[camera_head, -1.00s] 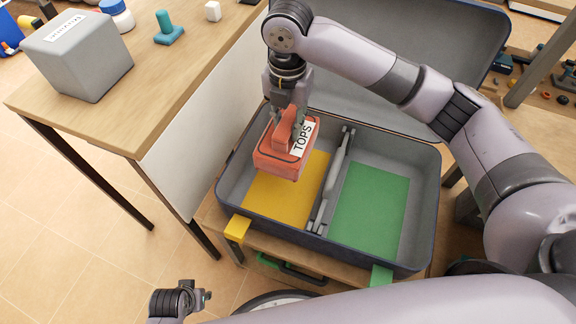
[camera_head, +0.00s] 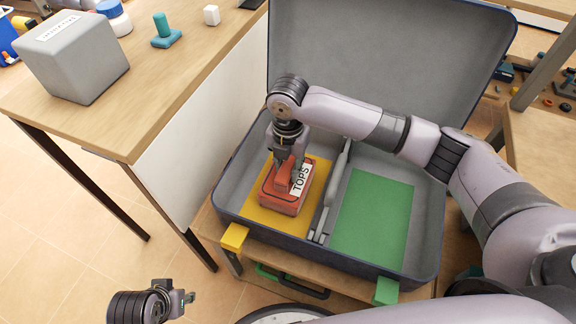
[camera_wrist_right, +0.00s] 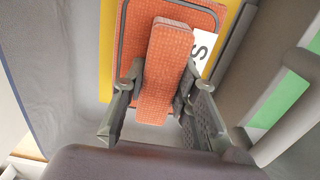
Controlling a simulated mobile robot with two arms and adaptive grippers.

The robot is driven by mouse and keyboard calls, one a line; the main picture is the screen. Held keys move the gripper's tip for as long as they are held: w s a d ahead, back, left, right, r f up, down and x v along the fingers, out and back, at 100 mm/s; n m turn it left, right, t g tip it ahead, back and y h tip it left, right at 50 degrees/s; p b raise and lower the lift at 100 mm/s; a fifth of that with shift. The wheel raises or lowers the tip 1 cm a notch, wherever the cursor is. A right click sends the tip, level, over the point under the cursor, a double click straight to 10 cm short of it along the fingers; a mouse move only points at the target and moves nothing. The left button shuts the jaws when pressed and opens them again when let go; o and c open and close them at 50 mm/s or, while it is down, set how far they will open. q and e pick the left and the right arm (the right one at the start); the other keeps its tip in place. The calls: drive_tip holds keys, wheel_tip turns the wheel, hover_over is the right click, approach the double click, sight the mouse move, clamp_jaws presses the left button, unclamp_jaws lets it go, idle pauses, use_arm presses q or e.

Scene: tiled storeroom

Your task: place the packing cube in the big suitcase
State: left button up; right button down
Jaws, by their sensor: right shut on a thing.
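The packing cube (camera_head: 290,198) is orange-red with a white label reading TOPS. My right gripper (camera_head: 287,165) is shut on its raised handle strip, which also shows between the fingers in the right wrist view (camera_wrist_right: 165,75). The cube is inside the left compartment of the open big suitcase (camera_head: 432,225), over the yellow panel (camera_head: 262,218). I cannot tell whether it rests on the panel. A grey divider (camera_head: 333,190) separates this from the right compartment with its green panel (camera_head: 372,220). My left gripper (camera_head: 185,298) is at the bottom left, empty, its opening unclear.
A wooden table (camera_head: 120,120) at the left holds a grey labelled cube (camera_head: 72,55), a teal stamp-like object (camera_head: 166,32), a small white block (camera_head: 211,15) and a blue-white jar (camera_head: 115,14). The suitcase lid (camera_head: 390,60) stands open behind. The green compartment is clear.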

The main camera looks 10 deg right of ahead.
use_arm(q)
drive_tip(key=shift+f, duration=0.2)
use_arm(e)
drive_tip(key=c, duration=1.3)
unclamp_jaws()
drive_tip(key=shift+f, duration=0.1)
drive_tip(key=shift+r, duration=0.45)
wheel_tip(320, 180, up, 10)
drive_tip(key=p, duration=0.2)
drive_tip(key=shift+p, duration=0.4)
use_arm(q)
wheel_tip(320, 180, down, 10)
drive_tip(key=shift+s+g, duration=0.3)
drive_tip(key=shift+s, duration=0.1)
use_arm(e)
drive_tip(key=shift+r, duration=0.75)
use_arm(q)
drive_tip(key=shift+f, duration=0.1)
use_arm(e)
drive_tip(key=shift+f, duration=0.1)
